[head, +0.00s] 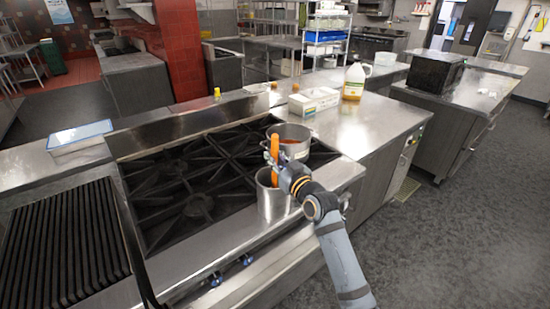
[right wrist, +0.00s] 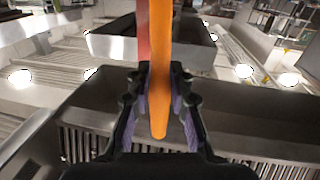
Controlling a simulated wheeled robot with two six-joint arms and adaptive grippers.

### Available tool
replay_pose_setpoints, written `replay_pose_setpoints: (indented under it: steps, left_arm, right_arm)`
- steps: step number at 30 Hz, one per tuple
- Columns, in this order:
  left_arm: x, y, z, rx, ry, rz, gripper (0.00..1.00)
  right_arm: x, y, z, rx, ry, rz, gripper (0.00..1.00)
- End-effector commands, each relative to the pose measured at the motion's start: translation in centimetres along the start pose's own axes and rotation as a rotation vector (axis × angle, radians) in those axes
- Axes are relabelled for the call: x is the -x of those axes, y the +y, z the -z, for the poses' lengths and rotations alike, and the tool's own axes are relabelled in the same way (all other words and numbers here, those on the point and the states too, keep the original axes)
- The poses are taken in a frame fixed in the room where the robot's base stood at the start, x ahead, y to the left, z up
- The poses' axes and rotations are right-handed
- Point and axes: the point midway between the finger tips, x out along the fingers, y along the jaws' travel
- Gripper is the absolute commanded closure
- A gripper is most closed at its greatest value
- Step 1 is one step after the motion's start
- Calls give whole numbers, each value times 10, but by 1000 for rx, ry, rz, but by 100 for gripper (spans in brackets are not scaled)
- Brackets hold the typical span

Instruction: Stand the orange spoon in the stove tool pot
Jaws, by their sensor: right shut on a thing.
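The orange spoon (head: 274,150) is upright in my right gripper (head: 283,178). In the right wrist view the orange spoon (right wrist: 161,60) runs between the two fingers of the right gripper (right wrist: 159,100), which are shut on it. A steel pot (head: 272,207), which looks like the stove tool pot, stands at the stove's front right edge. The spoon's lower end is at the pot's mouth; I cannot tell how far inside it is. The gripper is beside the pot's rim, on its right, and hides part of it. My left gripper is not in view.
A larger steel pot (head: 296,132) with reddish-orange contents stands just behind. Black burner grates (head: 185,185) lie to the left, with a ribbed grill (head: 65,240) beyond.

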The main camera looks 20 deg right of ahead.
Motion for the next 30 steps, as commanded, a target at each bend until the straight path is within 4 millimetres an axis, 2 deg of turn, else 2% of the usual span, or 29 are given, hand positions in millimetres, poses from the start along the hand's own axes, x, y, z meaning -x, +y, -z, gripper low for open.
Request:
replay_pose_setpoints:
  steps: [4, 5, 10, 22, 26, 30]
  left_arm:
    - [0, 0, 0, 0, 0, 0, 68]
    - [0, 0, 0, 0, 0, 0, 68]
    - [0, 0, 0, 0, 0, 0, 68]
    - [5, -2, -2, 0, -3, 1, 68]
    - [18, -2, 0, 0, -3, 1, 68]
    - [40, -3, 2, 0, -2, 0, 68]
  right_arm:
    - [0, 0, 1, 0, 1, 0, 100]
    - [0, 0, 1, 0, 0, 0, 76]
    - [0, 0, 0, 0, 0, 0, 53]
    - [0, 0, 5, 0, 0, 0, 53]
    - [2, 0, 20, 0, 0, 0, 53]
    - [4, 0, 47, -1, 0, 0, 53]
